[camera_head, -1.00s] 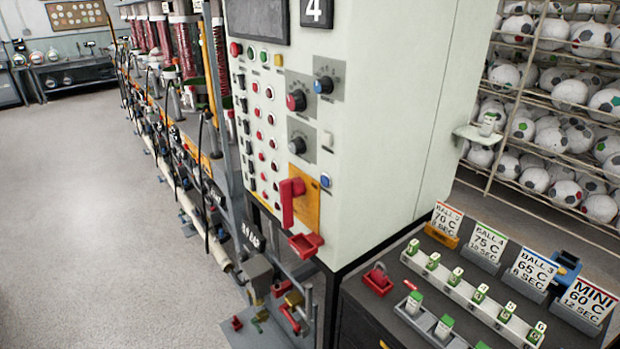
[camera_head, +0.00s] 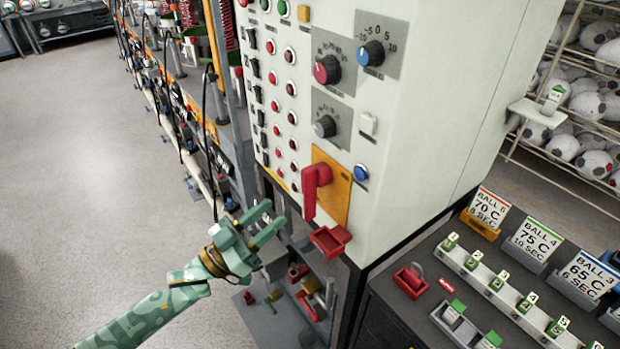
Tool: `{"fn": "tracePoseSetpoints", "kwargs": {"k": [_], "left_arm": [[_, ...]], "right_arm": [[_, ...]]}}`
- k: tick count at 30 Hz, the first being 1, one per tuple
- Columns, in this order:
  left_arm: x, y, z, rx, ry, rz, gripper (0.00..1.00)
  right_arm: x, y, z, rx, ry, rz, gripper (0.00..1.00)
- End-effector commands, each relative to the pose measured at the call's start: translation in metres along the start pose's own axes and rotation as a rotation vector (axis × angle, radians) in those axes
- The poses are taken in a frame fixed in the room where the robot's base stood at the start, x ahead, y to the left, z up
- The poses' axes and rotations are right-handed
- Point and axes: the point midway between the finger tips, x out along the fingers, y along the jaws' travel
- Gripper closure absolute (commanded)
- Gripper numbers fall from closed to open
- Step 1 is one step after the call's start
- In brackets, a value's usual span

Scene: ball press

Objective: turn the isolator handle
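The red isolator handle (camera_head: 311,190) is on a yellow plate (camera_head: 337,178) low on the front of the pale control cabinet (camera_head: 440,90). Its grip hangs downward from the pivot. My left gripper (camera_head: 274,218) comes in from the lower left, green with two fingers spread apart. It is empty and shows to the left of and a little below the handle, with a gap between them in the picture. My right gripper is not in view.
A red tray (camera_head: 330,241) sticks out just below the handle. Knobs, buttons and a blue button (camera_head: 361,173) surround the plate. A dark bench (camera_head: 390,315) with a red padlock (camera_head: 411,280) and tags stands at the right. Open floor (camera_head: 80,180) lies at the left.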

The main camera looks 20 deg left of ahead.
Motion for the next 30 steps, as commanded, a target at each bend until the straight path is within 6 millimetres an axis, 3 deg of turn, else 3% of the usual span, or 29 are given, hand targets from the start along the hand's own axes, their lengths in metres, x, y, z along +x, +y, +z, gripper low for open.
{"fn": "tracePoseSetpoints", "kwargs": {"k": [6, 12, 18, 26, 30], "left_arm": [[0.058, 0.000, -0.002, 0.002, 0.003, 0.000, 0.62], [0.094, -0.001, 0.000, 0.003, 0.000, -0.001, 0.62], [0.109, 0.000, 0.001, 0.002, -0.003, -0.001, 0.62], [0.110, 0.000, 0.001, 0.002, -0.003, -0.001, 0.62], [0.110, 0.000, 0.001, 0.002, -0.003, -0.001, 0.98]], "right_arm": [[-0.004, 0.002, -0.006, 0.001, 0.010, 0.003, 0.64], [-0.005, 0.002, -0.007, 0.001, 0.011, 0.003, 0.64], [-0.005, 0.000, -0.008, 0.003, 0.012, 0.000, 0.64], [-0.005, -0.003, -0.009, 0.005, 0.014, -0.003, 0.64], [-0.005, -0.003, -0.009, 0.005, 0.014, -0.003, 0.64]]}}
